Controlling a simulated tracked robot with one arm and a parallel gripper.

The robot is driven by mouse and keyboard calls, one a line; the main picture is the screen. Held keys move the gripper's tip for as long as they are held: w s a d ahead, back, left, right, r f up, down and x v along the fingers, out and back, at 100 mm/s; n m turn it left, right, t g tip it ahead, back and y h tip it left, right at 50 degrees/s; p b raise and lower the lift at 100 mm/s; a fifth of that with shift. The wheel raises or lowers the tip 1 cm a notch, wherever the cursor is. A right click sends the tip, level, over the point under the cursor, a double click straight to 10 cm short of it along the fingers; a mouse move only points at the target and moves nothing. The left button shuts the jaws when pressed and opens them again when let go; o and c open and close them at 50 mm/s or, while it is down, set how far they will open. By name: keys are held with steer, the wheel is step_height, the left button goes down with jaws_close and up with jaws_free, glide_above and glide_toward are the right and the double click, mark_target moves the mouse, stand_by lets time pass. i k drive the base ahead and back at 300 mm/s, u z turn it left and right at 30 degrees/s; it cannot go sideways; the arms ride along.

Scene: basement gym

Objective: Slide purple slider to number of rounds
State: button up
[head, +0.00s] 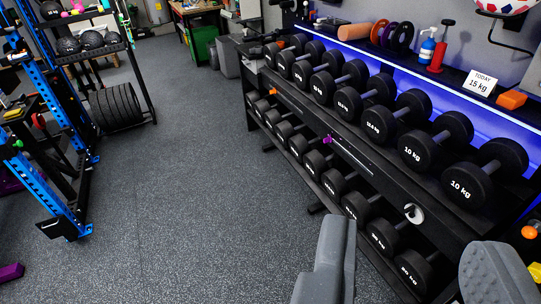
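A small purple slider (329,143) sits at the upper-left end of a thin slot (352,157) on the front rail of the dumbbell rack (410,190). Any marks along the slot are too small to read. A white sign (480,84) on the rack's top shelf reads "TODAY 15 kg"; no number of rounds is legible in this view. My gripper (414,240) is open, its two grey fingers wide apart at the bottom right. Nothing is seen held between them. The slider is beyond the fingers, up and to the left, apart from them.
Black dumbbells (419,147) fill two tiers of the rack. A round silver-and-white fitting (414,214) is on the rail. The top shelf holds a spray bottle (427,47) and an orange block (512,99). A blue-posted rack (50,190) stands left. The floor (200,190) between is clear.

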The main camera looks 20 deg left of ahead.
mark_target(329, 139)
steer(key=u, duration=0.1)
steer(key=i, duration=2.15)
steer(key=z, duration=0.45)
